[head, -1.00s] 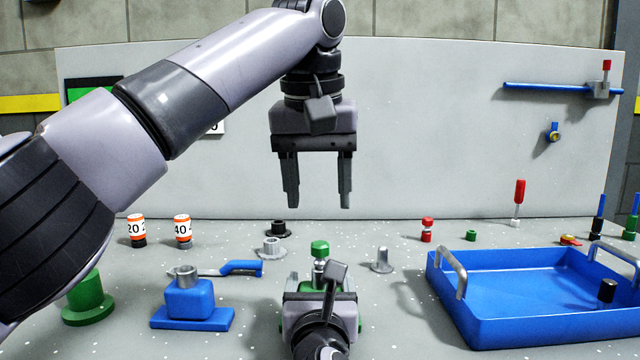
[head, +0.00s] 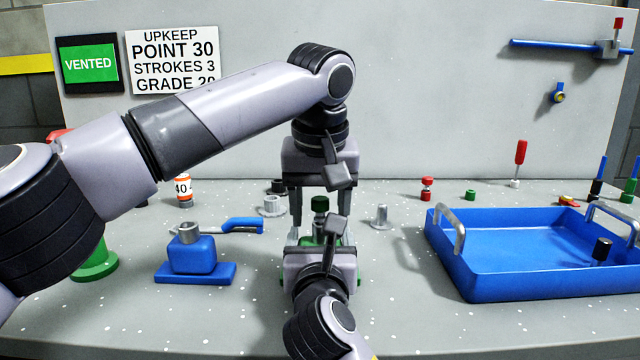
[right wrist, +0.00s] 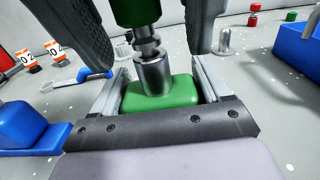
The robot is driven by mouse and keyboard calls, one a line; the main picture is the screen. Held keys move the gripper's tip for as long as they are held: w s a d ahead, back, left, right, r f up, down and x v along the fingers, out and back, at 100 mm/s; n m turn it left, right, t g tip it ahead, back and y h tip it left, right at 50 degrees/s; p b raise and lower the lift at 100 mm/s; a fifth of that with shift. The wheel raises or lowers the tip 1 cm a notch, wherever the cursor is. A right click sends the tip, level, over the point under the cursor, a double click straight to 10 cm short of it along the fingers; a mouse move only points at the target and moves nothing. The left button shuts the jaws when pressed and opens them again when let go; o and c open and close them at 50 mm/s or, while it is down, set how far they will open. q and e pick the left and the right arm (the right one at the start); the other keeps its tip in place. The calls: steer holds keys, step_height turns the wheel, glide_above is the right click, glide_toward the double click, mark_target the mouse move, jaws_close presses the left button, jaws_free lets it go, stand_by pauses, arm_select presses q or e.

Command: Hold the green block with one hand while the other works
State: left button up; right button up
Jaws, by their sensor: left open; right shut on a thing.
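The green block (right wrist: 180,92) sits between the fingers of my right gripper (right wrist: 160,80), which is shut on it. In the head view the block is mostly hidden behind my right gripper (head: 320,240). A metal stem (right wrist: 153,70) rises upright from the block and carries a dark green cap (head: 320,203). My left gripper (head: 320,215) points down from above and is open, with one finger on each side of the cap. I cannot tell whether its fingers touch the cap.
A blue pump-like block (head: 192,255) stands at left, with a blue-handled tool (head: 245,224) behind it. A blue tray (head: 520,285) with metal handles stands at right. A grey peg (head: 380,217) is near the grippers. A wall sign (head: 172,62) reads "UPKEEP POINT 30".

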arm_select(q)
steer(key=shift+w+f, duration=0.1)
steer(key=shift+f, duration=0.3)
steer(key=shift+c, duration=0.3)
steer(key=c, duration=1)
steer(key=n+y, duration=0.1)
steer(key=n, duration=0.2)
steer(key=shift+d+n, duration=0.15)
steer(key=shift+n, duration=0.15)
steer(key=n+y, duration=0.1)
steer(key=n, duration=0.3)
steer(key=shift+g, duration=0.3)
